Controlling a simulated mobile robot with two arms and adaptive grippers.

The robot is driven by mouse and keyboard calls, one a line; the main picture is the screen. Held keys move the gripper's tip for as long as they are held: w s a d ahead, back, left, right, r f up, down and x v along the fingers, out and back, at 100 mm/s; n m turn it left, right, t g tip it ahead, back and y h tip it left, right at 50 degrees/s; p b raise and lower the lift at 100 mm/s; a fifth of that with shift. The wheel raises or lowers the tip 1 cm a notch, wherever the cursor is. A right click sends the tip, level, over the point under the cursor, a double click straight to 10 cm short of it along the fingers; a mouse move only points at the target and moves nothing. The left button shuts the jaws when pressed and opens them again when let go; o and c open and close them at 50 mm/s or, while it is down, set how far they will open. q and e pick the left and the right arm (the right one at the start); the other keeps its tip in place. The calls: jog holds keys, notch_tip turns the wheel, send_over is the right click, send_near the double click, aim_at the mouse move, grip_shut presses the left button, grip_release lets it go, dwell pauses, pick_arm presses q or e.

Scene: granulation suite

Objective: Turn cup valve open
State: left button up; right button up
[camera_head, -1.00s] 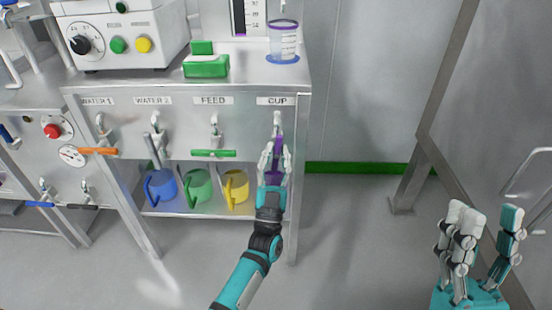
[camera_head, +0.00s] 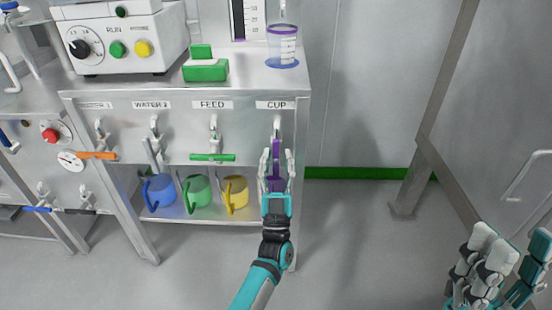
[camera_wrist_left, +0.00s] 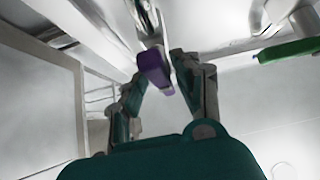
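The cup valve's purple handle (camera_head: 276,150) hangs straight down from its tap under the CUP label, at the right end of the steel bench. It shows as a purple block in the left wrist view (camera_wrist_left: 157,72). My left gripper (camera_head: 277,160) is below the tap with its fingers open on either side of the handle; in the wrist view there appears to be a gap between fingers and handle. My right gripper (camera_head: 505,262) is at the lower right, empty, with its fingers apart.
The FEED valve's green handle (camera_head: 213,157) lies horizontal to the left. Blue (camera_head: 160,189), green (camera_head: 197,190) and yellow jugs (camera_head: 236,191) stand on the shelf below. A clear cup (camera_head: 282,48) stands on the bench top. Floor right of the bench is clear.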

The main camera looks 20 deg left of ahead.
pick_arm(q)
jog(key=shift+o, duration=0.7)
jog(key=shift+a+r, duration=0.1)
jog(key=shift+r, duration=0.05)
jog(key=v, duration=0.7)
jog(key=shift+s+f, duration=0.15)
jog(key=shift+f, duration=0.1)
